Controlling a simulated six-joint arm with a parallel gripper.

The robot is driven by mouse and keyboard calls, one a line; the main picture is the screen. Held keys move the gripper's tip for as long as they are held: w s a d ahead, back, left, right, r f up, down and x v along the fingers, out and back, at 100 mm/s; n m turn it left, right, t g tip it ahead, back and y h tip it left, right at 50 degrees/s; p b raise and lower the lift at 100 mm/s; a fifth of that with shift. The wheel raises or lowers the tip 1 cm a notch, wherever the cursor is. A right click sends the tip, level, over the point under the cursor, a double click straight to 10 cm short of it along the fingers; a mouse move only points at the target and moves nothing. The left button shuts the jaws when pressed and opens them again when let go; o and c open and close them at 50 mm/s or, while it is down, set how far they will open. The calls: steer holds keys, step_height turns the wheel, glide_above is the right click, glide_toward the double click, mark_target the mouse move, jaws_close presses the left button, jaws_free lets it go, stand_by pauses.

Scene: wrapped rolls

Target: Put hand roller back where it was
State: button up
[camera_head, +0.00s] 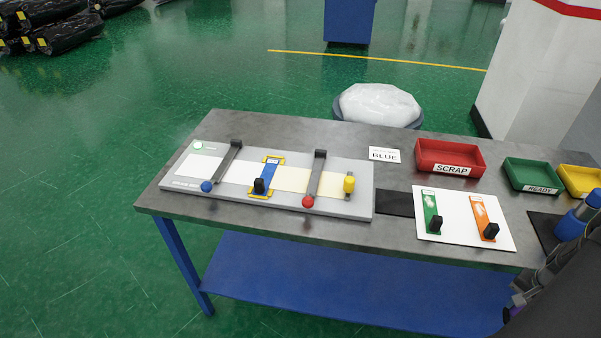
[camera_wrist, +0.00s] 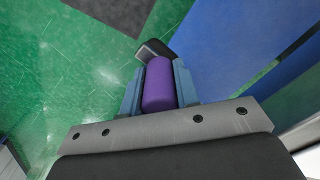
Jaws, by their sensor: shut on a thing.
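In the wrist view my gripper (camera_wrist: 159,84) is shut on the purple handle of what looks like the hand roller (camera_wrist: 159,88). The fingers press it from both sides. A dark piece with a pale edge (camera_wrist: 152,49) shows beyond the handle's far end; I cannot tell its shape fully. In the head view my gripper (camera_head: 520,296) is at the lower right, in front of the table's front edge and mostly hidden by my arm.
The table holds a grey fixture board (camera_head: 350,205), a white card with green and orange strips (camera_head: 462,222), a red SCRAP tray (camera_head: 420,152), a green tray (camera_head: 512,166) and a yellow tray (camera_head: 570,172). A black mat (camera_head: 395,205) lies bare. A blue shelf (camera_head: 350,285) is below.

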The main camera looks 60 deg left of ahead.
steer(key=shift+s+a+r+m, duration=0.1)
steer(key=shift+a+r+m, duration=0.05)
steer(key=shift+r+m, duration=0.5)
steer(key=a+r+m, duration=0.5)
steer(key=r+m, duration=0.6)
steer(key=r, duration=0.2)
steer(key=s+a+r+n, duration=0.1)
steer(key=a+r+n, duration=0.2)
steer(key=a+n, duration=0.35)
steer(key=s+a+r+n, duration=0.1)
steer(key=a+r+n, duration=0.25)
steer(key=a, duration=0.65)
steer(key=s+a+r+n, duration=0.1)
steer(key=a+r+n, duration=0.35)
steer(key=a, duration=0.35)
steer(key=shift+s+a+f, duration=0.4)
steer(key=shift+a+f, duration=1.45)
steer(key=shift+f, duration=0.05)
steer(key=shift+s+a+f, duration=0.4)
steer(key=shift+a+f, duration=1.5)
steer(key=shift+s+a+f, duration=0.4)
steer(key=shift+a+f, duration=1.45)
steer(key=shift+f, duration=0.05)
